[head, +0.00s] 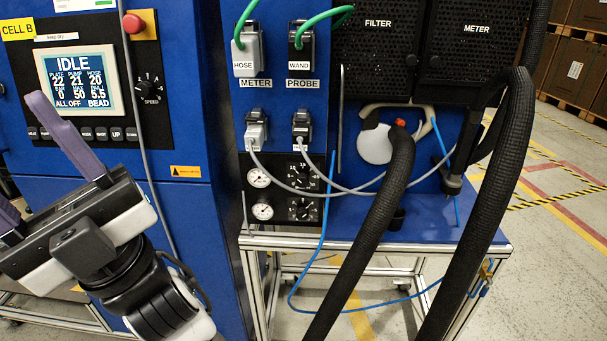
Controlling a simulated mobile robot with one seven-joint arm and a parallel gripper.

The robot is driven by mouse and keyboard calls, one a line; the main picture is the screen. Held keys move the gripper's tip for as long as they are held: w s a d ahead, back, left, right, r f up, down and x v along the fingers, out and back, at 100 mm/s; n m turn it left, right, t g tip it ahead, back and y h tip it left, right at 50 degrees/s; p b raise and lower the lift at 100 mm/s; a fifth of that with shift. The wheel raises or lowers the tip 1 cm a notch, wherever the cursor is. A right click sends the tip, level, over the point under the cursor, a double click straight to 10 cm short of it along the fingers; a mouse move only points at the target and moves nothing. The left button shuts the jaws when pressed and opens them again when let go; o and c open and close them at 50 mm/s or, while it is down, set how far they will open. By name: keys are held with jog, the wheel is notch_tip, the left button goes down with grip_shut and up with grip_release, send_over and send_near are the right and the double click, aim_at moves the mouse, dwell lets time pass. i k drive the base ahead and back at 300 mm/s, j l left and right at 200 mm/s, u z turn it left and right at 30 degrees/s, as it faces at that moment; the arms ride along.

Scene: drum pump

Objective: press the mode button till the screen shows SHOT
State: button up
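The screen (80,82) on the blue cabinet reads IDLE at the top, with rows for plate, pump, hose, bar, max and pull, and ALL OFF and BEAD on its bottom line. A row of small dark buttons (101,134) runs below it. My gripper (18,150) is at the lower left, in front of the cabinet. Its two purple-grey fingers are spread apart with nothing between them. One finger covers the screen's lower left corner and part of the button row.
A red stop button (133,24) and a SPEED knob (149,86) sit right of the screen. A grey cable (146,160) hangs down beside the buttons. Thick black hoses (387,205), a blue line and a framed bench (430,229) stand to the right.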

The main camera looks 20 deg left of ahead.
aim_at(89, 134)
jog(key=j+u, duration=0.2)
jog(key=u, duration=1.35)
jog(key=k+j, duration=0.05)
